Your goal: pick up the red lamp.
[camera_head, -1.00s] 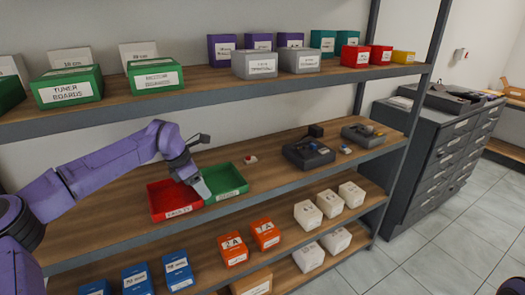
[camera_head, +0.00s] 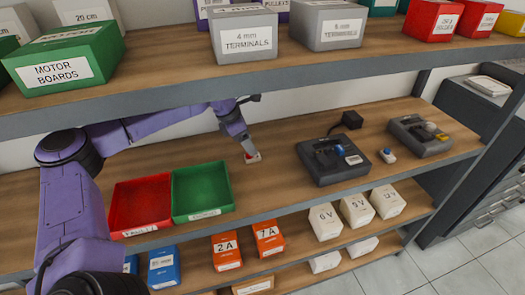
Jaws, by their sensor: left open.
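The red lamp (camera_head: 253,159) is a small piece with a white base and a red top, lying on the middle shelf board behind and right of the green tray. My left gripper (camera_head: 247,151) reaches down to it from behind and partly hides it. The gripper is open, with its fingertips right at the lamp; I cannot tell whether they touch it. My right gripper is not in view.
A red tray (camera_head: 141,204) and a green tray (camera_head: 202,192) stand on the shelf board (camera_head: 275,190), both empty. Dark devices (camera_head: 332,160) (camera_head: 420,136) and a small blue-topped piece (camera_head: 388,156) are to the right. The upper shelf (camera_head: 300,75) with boxes hangs over my left arm.

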